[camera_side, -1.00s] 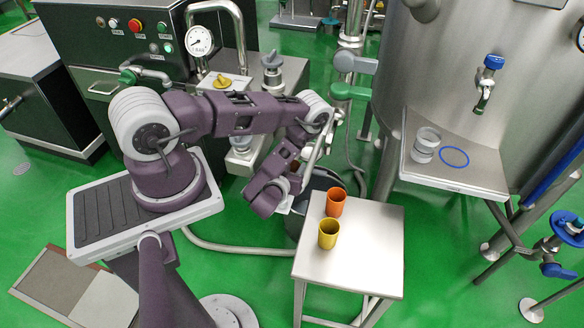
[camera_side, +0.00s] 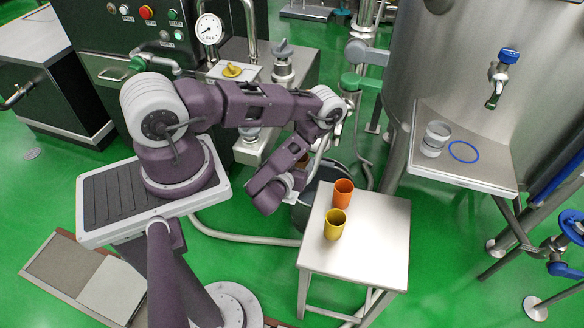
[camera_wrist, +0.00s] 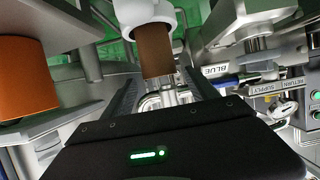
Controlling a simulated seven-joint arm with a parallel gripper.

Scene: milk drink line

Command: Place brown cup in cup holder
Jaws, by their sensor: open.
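The brown cup (camera_wrist: 154,52) shows at the top middle of the wrist view. Its upper end on screen is at a white ring-like holder (camera_wrist: 132,14), and it appears to sit in that ring. My gripper (camera_wrist: 162,86) is open, its dark fingers to either side and below the cup on screen, with a gap between them and nothing clearly held. In the side view my gripper (camera_side: 292,182) hangs just left of the small table, and the cup there is mostly hidden by my arm.
An orange cup (camera_side: 343,192) and a yellow cup (camera_side: 335,224) stand on the small metal table (camera_side: 375,245). The orange cup also fills the left of the wrist view (camera_wrist: 24,78). A clear cup (camera_side: 434,139) and blue ring (camera_side: 464,151) are on the tank shelf (camera_side: 455,177).

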